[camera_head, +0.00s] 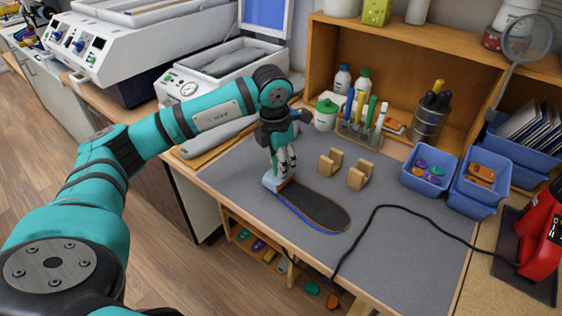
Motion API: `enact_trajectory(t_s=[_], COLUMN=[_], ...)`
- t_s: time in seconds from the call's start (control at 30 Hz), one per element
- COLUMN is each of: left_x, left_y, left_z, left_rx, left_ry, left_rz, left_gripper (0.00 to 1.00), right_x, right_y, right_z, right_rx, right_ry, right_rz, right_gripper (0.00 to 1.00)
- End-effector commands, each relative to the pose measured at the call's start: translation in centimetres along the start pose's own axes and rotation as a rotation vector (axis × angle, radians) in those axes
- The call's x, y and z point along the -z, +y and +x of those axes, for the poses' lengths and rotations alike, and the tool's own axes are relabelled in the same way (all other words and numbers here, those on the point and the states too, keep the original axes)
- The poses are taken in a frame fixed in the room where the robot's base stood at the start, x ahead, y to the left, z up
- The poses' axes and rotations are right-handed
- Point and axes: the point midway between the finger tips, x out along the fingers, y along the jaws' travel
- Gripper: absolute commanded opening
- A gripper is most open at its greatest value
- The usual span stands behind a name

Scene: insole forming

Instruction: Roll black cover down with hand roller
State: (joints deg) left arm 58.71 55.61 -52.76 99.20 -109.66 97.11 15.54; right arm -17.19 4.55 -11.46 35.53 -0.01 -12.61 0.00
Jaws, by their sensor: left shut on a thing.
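A long insole with a black cover (318,207) and a blue edge lies on the grey mat (400,235), near the front of the bench. My left gripper (285,167) points down over its left end and is shut on a small pale grey-blue piece (271,181), which looks like part of the hand roller. The fingers hide most of that tool. The piece is at the insole's left end; I cannot tell whether it presses on the cover. Two notched wooden blocks (358,176) stand empty behind the insole. My right gripper is not in view.
Behind are a pen rack (359,133), bottles (342,80) and blue bins (429,171). A black cable (415,208) crosses the mat to a red tool (541,240) at the right. A press machine (215,80) stands at the left. The mat's right part is mostly clear.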

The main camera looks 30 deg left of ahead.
Motion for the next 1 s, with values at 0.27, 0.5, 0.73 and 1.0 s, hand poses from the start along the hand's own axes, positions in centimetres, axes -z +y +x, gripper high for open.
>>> enact_trajectory(t_s=[0.27,0.5,0.73,1.0], left_x=[-0.1,-0.5,-0.7,-0.8], left_y=[0.0,0.1,0.2,0.2], left_z=[-1.2,-3.8,-6.0,-7.0], left_rx=[0.000,0.001,0.000,0.000], left_ry=[0.003,-0.001,-0.001,-0.001], left_rz=[0.000,0.000,0.000,0.000], left_gripper=[0.03,0.03,0.03,0.03], right_x=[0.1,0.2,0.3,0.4], right_y=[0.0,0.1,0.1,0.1], right_z=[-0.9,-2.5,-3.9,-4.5], right_rx=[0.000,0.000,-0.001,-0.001], right_ry=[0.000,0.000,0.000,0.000], right_rz=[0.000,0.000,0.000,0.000], right_gripper=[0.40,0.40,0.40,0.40])
